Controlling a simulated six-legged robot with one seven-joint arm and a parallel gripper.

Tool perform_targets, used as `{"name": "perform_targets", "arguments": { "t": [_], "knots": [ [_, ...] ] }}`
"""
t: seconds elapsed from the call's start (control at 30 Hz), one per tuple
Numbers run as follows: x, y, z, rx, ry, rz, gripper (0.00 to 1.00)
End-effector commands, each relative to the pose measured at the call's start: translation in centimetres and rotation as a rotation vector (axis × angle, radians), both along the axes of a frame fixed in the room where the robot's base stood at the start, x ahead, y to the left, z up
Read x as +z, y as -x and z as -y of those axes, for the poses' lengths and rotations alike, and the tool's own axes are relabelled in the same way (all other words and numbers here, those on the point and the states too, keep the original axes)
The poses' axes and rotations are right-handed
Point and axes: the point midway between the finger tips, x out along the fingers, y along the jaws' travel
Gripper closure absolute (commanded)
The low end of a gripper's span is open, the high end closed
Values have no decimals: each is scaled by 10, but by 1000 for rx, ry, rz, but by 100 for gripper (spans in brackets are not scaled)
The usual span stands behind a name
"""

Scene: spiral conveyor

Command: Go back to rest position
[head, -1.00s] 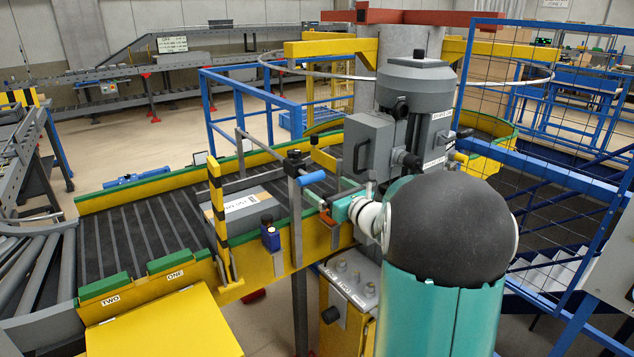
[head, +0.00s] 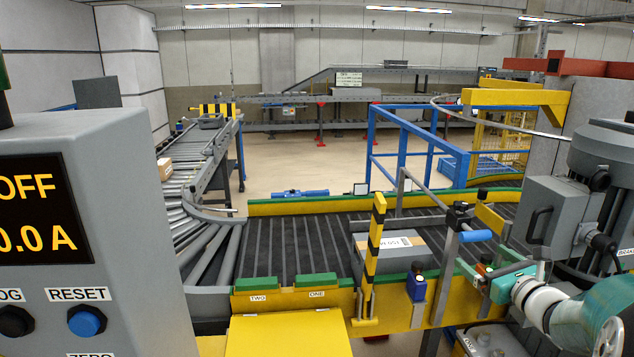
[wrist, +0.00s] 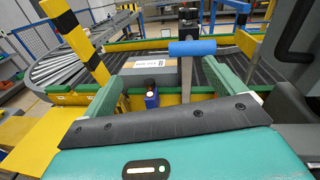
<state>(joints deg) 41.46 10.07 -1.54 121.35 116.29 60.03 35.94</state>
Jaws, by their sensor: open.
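My gripper (head: 480,276) is at the lower right of the head view, at the conveyor's near side. It is open, with its green fingers spread and nothing between them. In the wrist view, my gripper (wrist: 172,88) has one finger at each side. A blue-handled lever (head: 475,236) on a grey post stands just beyond it. The blue handle (wrist: 192,47) shows between the fingers in the wrist view, and I cannot tell how far off it is.
A labelled box (head: 400,246) lies on the dark conveyor belt (head: 300,245). A yellow-black striped post (head: 375,245) stands before it. A grey control panel (head: 130,210) reading OFF fills the left. A grey motor housing (head: 560,220) stands at right. Open floor (head: 300,165) lies behind the conveyor.

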Motion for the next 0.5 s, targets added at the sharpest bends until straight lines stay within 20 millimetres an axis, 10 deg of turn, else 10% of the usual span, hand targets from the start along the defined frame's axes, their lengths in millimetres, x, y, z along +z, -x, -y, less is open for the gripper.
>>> {"name": "perform_targets", "arguments": {
  "t": [0.3, 0.5],
  "knots": [
    [5, 52, -195, 580, 669, -100, 5],
    [-12, 120, -266, 927, 1158, -90, 5]
  ]
}}
